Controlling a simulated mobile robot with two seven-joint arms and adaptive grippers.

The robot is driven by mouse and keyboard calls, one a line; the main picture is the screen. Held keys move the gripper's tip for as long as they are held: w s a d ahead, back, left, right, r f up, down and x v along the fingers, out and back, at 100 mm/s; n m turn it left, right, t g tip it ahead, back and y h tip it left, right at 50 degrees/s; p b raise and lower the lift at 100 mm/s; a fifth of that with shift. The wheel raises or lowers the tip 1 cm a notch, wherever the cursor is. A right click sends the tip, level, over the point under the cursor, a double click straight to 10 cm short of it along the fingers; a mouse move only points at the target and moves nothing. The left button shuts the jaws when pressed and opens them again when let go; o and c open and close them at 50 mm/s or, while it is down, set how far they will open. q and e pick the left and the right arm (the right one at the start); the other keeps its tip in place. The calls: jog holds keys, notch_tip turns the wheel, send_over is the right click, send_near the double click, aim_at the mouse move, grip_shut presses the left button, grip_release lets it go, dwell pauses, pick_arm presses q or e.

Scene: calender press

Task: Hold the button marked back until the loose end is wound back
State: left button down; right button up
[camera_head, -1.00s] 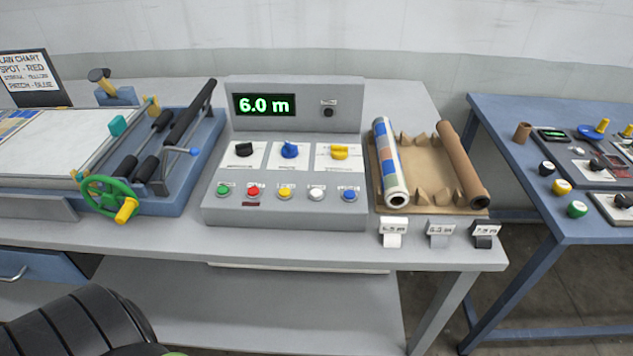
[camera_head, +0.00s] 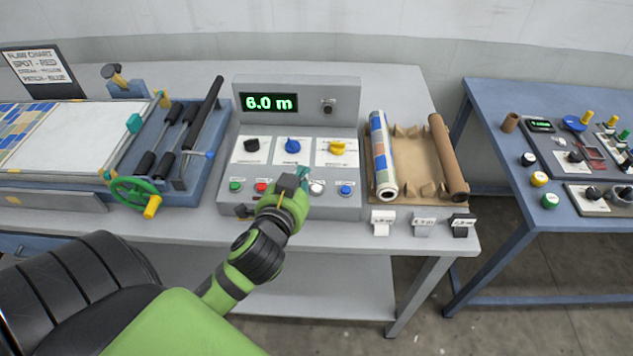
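The grey control console (camera_head: 345,208) stands in the middle of the table, with a row of buttons along its front. I see a green button (camera_head: 235,186), a red button (camera_head: 261,187), a white button (camera_head: 316,188) and a blue button (camera_head: 346,190). The yellow button between red and white is hidden behind my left gripper (camera_head: 292,182). Their small labels are too blurred to read, so I cannot tell which is marked back. My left gripper is over the button row; its fingers are mostly hidden and contact cannot be made out. The display (camera_head: 269,102) reads 6.0 m. My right gripper is out of view.
Black, blue and yellow knobs (camera_head: 338,148) sit above the buttons. A patterned roll (camera_head: 383,158) and a brown roll (camera_head: 448,160) lie on a holder to the right. A roller machine with a green handwheel (camera_head: 134,191) stands left. A blue table (camera_head: 500,215) is at right.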

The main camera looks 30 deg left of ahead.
pick_arm(q)
jog(key=w+d+r+m+t+h, duration=0.1)
jog(key=w+r+m+t, duration=0.15)
jog(key=r, duration=0.35)
jog(key=w+d+r+m+t+h, duration=0.1)
jog(key=r+m+t+h, duration=0.1)
jog(key=r+m+t, duration=0.3)
jog(key=d+r+m+g+h, duration=0.1)
jog(key=d+r+m+h, duration=0.6)
jog(key=m+h, duration=0.45)
jog(key=w+d+f+m+g+h, duration=0.1)
jog(key=d+f+m+g+h, duration=0.15)
jog(key=f+m+g, duration=0.8)
jog(key=w+a+f+m+g+y, duration=0.1)
jog(key=a+f+m+y, duration=0.1)
jog(key=a+f+y, duration=0.3)
jog(key=a+y, duration=0.4)
jog(key=a, duration=0.3)
jog(key=shift+a+g, duration=0.15)
jog(key=shift+g, duration=0.15)
